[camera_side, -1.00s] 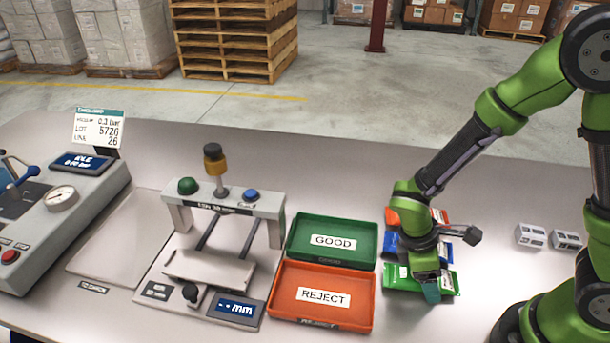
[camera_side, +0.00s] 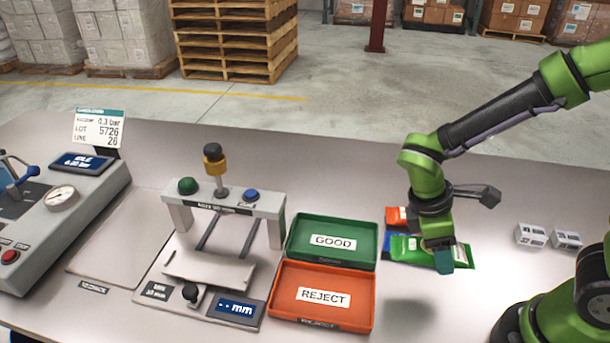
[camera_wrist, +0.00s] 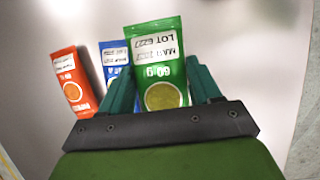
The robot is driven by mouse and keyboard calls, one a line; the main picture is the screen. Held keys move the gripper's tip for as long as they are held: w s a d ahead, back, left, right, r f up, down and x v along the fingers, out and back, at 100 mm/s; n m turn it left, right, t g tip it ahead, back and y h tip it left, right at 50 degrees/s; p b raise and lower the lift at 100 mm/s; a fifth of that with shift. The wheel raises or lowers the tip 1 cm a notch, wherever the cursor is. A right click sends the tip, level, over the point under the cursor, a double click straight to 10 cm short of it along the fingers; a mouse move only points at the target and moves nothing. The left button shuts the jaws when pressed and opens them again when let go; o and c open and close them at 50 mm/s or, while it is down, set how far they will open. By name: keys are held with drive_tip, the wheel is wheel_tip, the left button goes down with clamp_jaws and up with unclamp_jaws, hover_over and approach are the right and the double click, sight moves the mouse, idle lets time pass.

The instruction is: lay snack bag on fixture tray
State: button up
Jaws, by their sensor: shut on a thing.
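My gripper (camera_side: 443,262) is shut on the green snack bag (camera_side: 408,248), right of the two bins in the side view. The bag is held above the table, with a shadow on the table below and in front of it. In the wrist view the green bag (camera_wrist: 158,58) stands between my two teal fingers (camera_wrist: 161,80), its label and round window facing the camera. The fixture tray (camera_side: 208,268), a pale plate under the gauge frame, lies left of the bins and looks empty. My gripper is far to its right.
A blue bag (camera_wrist: 114,60) and an orange bag (camera_wrist: 70,82) lie beyond the held bag. The green GOOD bin (camera_side: 333,222) and orange REJECT bin (camera_side: 353,283) stand between gripper and fixture. The gauge frame's crossbar (camera_side: 225,205) rises behind the tray. Grey blocks (camera_side: 530,236) sit right.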

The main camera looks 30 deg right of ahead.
drive_tip(key=r, duration=0.2)
drive_tip(key=shift+w+a+r+m, duration=0.2)
drive_tip(key=shift+r+m, duration=0.15)
drive_tip(key=shift+m, duration=0.05)
drive_tip(key=w+d+r+m+y, duration=0.1)
drive_tip(key=w+r+m, duration=0.1)
drive_tip(key=w, duration=0.2)
drive_tip(key=w+d+r+m+y, duration=0.1)
drive_tip(key=w+d+r+m, duration=0.1)
drive_tip(key=w, duration=0.3)
drive_tip(key=w+d+r+m+g+y, duration=0.1)
drive_tip(key=w+d+r+m, duration=0.1)
drive_tip(key=w+r+m, duration=0.1)
drive_tip(key=shift+w+d+r+m, duration=0.25)
drive_tip(key=shift+w+m, duration=0.45)
drive_tip(key=shift+w, duration=0.4)
